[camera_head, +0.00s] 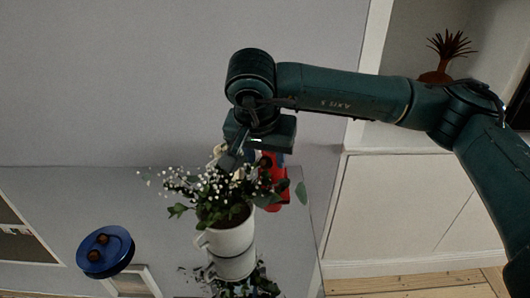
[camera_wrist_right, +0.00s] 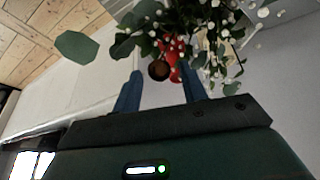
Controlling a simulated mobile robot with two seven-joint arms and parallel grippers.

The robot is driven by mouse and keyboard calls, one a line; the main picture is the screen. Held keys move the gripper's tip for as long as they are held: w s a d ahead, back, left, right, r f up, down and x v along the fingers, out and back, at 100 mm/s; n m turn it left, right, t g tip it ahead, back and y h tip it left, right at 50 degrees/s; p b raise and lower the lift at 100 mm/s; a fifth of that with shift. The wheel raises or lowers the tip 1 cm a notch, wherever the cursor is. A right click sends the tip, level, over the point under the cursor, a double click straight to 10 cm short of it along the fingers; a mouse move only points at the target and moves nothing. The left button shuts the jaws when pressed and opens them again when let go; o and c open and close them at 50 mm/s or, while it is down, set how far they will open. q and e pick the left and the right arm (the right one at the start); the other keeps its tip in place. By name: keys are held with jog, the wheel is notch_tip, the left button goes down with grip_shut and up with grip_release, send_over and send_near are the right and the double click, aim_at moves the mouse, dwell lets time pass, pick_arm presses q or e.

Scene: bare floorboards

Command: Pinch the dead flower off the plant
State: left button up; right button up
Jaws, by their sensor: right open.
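The plant (camera_head: 208,190) has green leaves and many small white blossoms. It grows in a white mug-like pot (camera_head: 230,238) on a glossy table. My right gripper (camera_head: 232,158) is above and at the back of the foliage, pointing down into it. In the right wrist view its two blue fingers (camera_wrist_right: 161,78) are apart. A round brown flower head (camera_wrist_right: 159,70), which looks like the dead flower, appears between the fingertips; whether they touch it I cannot tell. In the head view the gripper and leaves make this flower hard to pick out. My left gripper is not in view.
A red object (camera_head: 270,203) stands close behind the plant. A dark red spiky plant (camera_head: 440,62) is at the upper right. The table between dish and pot is clear.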

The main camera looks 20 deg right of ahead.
aim_at(265, 160)
grip_shut()
jog(key=shift+r, duration=0.15)
dwell(0.4)
jog(key=shift+r+p, duration=1.35)
jog(key=shift+r, duration=1.5)
